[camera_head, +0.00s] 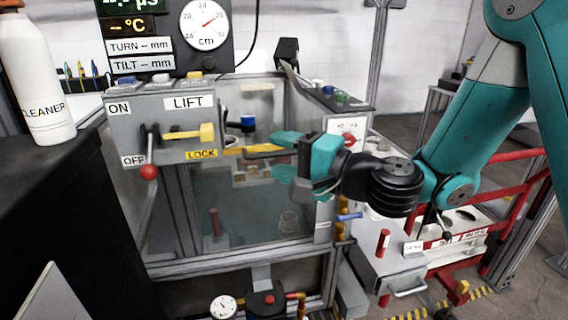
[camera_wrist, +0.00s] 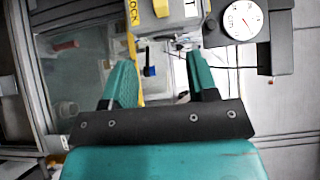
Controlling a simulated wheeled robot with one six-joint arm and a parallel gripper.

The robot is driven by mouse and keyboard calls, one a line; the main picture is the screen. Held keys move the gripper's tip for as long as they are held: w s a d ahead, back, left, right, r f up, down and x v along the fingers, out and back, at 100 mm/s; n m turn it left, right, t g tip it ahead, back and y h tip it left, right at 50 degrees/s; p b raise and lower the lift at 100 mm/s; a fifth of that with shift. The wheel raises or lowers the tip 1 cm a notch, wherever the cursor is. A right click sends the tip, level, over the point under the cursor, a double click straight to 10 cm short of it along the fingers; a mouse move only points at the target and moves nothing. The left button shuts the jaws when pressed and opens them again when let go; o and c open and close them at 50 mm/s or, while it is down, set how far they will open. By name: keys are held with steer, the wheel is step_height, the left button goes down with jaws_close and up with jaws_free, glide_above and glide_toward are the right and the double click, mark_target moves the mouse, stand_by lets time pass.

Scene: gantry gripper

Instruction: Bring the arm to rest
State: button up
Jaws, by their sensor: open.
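My gripper (camera_head: 280,158) is open and empty, with its teal fingers pointing left in the head view. It is in front of the glass-sided frame, to the right of the grey control box (camera_head: 165,120). My teal arm reaches in from the upper right. In the wrist view my gripper's two fingers (camera_wrist: 160,85) stand wide apart with nothing held between them. The yellow LOCK handle (camera_head: 190,133) is to the left of the fingertips, apart from them. The red-knobbed lever (camera_head: 149,170) hangs down near OFF.
A white CLEANER bottle (camera_head: 32,75) stands on the black surface at left. A dial gauge (camera_head: 204,24) and display panel are behind. A small panel with a red knob (camera_head: 348,139) is close by my gripper. Red rails (camera_head: 500,200) and a grey drawer box (camera_head: 400,265) are at lower right.

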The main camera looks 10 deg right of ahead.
steer(key=s+a+r+n+g+p, duration=0.1)
steer(key=s+a+n+g, duration=0.1)
steer(key=s+n+g, duration=0.3)
steer(key=s+a+r+n+g+p, duration=0.1)
steer(key=s+a+n+g, duration=0.25)
steer(key=s+n, duration=0.3)
steer(key=s+d+f+n+g+h+p, duration=0.1)
steer(key=s+d+n+g+h+p, duration=0.1)
steer(key=s+d+h, duration=0.7)
steer(key=shift+s+d+n+g, duration=0.75)
steer(key=shift+d+n, duration=0.3)
steer(key=shift+d, duration=0.15)
